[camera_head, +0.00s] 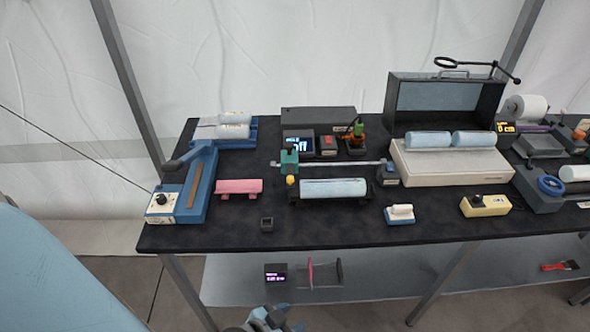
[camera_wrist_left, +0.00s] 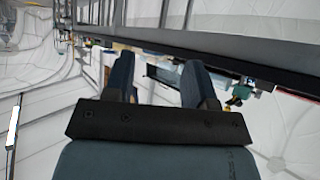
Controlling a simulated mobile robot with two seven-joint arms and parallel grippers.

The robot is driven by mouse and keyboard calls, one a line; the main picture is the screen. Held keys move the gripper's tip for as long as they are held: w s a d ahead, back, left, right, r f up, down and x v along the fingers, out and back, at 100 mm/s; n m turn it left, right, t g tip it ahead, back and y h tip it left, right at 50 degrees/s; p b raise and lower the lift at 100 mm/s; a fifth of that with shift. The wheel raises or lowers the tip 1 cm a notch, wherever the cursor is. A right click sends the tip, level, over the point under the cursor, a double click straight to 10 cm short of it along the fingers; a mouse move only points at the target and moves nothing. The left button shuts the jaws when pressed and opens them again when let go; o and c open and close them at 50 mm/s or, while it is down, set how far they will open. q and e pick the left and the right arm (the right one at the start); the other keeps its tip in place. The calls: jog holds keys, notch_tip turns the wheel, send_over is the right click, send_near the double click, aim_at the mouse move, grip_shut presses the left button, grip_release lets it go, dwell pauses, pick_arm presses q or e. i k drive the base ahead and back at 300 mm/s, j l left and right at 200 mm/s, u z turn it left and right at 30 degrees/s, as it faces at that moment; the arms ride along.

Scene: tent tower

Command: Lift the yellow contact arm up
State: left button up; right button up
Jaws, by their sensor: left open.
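The yellow contact arm (camera_head: 291,180) shows as a small yellow tip below a teal slider (camera_head: 289,158) on a metal rail. It is beside the left end of a pale blue coil (camera_head: 333,188) on a dark stand; whether it touches the coil is too small to tell. My left gripper (camera_head: 268,318) is low in front of the table's front edge, well apart from the contact arm. In the left wrist view its two fingers (camera_wrist_left: 160,75) are apart with nothing between them. The teal slider (camera_wrist_left: 242,92) also shows there, right of the fingers. My right gripper is not in view.
The dark table top (camera_head: 350,228) has free room at its front. A blue device (camera_head: 190,190) and a pink roll (camera_head: 239,187) stand left of the coil. A box with a lit display (camera_head: 298,145) is behind it. A shelf (camera_head: 380,274) lies below.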

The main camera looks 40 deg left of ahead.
aim_at(290, 171)
jog(key=i+l+u, duration=0.15)
jog(key=u, duration=0.25)
jog(key=i+l+u, duration=0.1)
jog(key=u, duration=0.3)
jog(key=i+l+u, duration=0.1)
jog(key=l+u, duration=0.25)
jog(key=i+l+u, duration=0.1)
jog(key=l, duration=0.35)
jog(key=i+l, duration=0.1)
jog(key=l, duration=0.35)
jog(key=l+u, duration=0.15)
jog(key=l, duration=0.35)
jog(key=i, duration=0.05)
